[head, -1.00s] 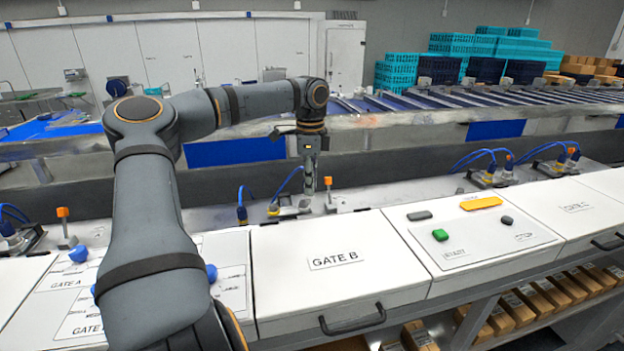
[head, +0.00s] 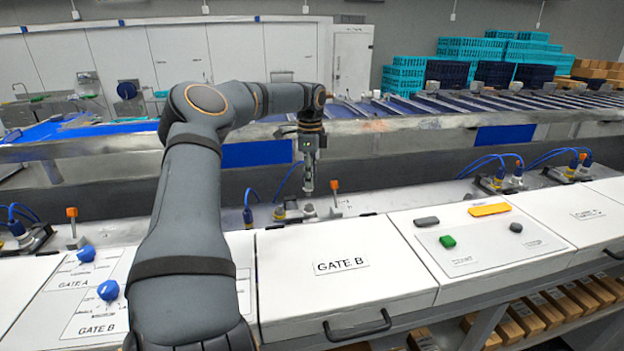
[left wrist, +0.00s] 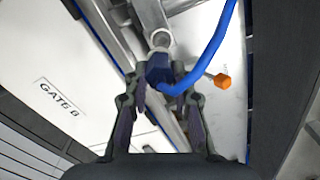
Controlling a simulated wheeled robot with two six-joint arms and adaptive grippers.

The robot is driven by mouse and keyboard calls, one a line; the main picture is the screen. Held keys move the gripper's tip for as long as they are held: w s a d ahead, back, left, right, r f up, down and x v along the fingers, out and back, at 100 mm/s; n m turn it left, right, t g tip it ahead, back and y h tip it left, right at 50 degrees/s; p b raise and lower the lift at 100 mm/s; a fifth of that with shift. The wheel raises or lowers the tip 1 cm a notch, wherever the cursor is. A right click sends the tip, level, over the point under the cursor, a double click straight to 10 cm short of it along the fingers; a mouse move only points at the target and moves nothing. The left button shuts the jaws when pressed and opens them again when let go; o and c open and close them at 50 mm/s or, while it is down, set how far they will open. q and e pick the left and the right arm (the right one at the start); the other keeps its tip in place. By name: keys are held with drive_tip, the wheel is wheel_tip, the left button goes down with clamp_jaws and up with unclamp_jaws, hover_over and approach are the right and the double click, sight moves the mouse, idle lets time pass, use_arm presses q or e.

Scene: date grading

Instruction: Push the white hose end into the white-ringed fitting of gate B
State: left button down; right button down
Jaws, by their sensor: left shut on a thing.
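My left gripper (head: 308,188) points straight down over the metal deck behind the GATE B lid. In the left wrist view its fingers (left wrist: 159,76) are shut on a blue hose end (left wrist: 159,68) with a blue hose (left wrist: 205,60) curving up from it. A pale ring (left wrist: 160,39) shows just beyond the hose end; I cannot tell whether it is the white-ringed fitting or part of the hose end. Contact between them cannot be made out. In the head view the fitting under the fingertips is too small to tell apart. My right gripper is not in view.
An orange-topped lever (head: 335,187) stands close right of the gripper, also in the wrist view (left wrist: 221,81). Another blue plug (head: 248,215) stands to the left. The GATE B lid (head: 340,290), blue knobs (head: 108,290) and button panel (head: 480,240) lie in front.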

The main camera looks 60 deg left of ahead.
use_arm(q)
drive_tip(key=shift+a, duration=0.2)
drive_tip(key=shift+w+d+f, duration=0.1)
idle(0.4)
drive_tip(key=shift+w+f, duration=0.1)
drive_tip(key=shift+f, duration=0.15)
drive_tip(key=shift+d+f, duration=0.1)
drive_tip(key=shift+f, duration=0.05)
drive_tip(key=shift+f, duration=0.9)
drive_tip(key=shift+f, duration=1.45)
idle(1.7)
drive_tip(key=c, duration=1.8)
unclamp_jaws()
